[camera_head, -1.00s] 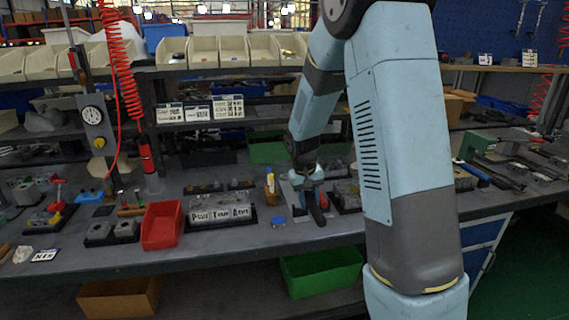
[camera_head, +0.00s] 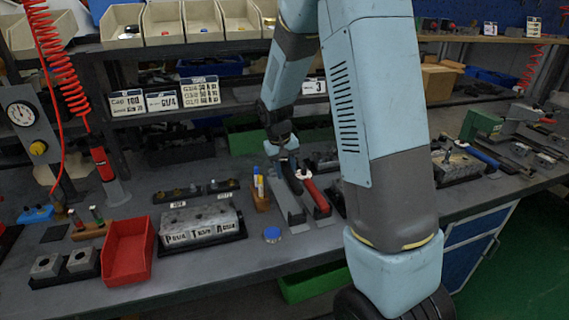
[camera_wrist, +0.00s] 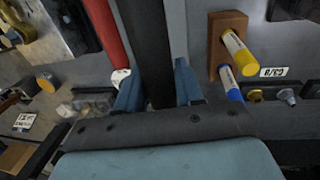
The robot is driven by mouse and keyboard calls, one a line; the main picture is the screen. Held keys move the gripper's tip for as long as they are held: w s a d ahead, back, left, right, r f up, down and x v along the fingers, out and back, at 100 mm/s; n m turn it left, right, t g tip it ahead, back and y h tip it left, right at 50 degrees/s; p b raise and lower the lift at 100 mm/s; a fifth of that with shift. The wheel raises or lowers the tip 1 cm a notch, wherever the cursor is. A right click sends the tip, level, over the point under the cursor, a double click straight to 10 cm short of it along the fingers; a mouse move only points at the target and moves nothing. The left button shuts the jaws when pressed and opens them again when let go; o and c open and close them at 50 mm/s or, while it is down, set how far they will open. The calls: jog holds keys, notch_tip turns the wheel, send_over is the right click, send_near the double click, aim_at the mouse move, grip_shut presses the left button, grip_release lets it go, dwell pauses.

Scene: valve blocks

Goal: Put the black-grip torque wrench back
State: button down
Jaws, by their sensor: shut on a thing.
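My gripper (camera_wrist: 158,88) is shut on the black-grip torque wrench (camera_wrist: 150,40); its dark handle runs between the blue fingers in the wrist view. In the head view the black-grip wrench (camera_head: 292,180) is below my gripper (camera_head: 285,160), over a grey holder (camera_head: 288,204) on the bench. I cannot tell whether the wrench touches the holder. A red-grip wrench (camera_head: 314,193) lies just to its right, and it also shows left of the black grip in the wrist view (camera_wrist: 106,30). The far end of the black-grip wrench is hidden by my arm and gripper.
A wooden block (camera_head: 261,200) with yellow and blue markers stands close left of the holder. A metal block (camera_head: 203,226) and red bin (camera_head: 128,252) are farther left. A shelf edge (camera_head: 230,105) runs behind.

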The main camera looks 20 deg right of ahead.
jog(key=shift+a, duration=0.1)
jog(key=shift+d, duration=0.2)
jog(key=shift+f, duration=2.5)
jog(key=shift+s+f, duration=0.1)
jog(key=shift+f, duration=1.8)
jog(key=c, duration=0.6)
grip_release()
jog(key=shift+c, duration=0.2)
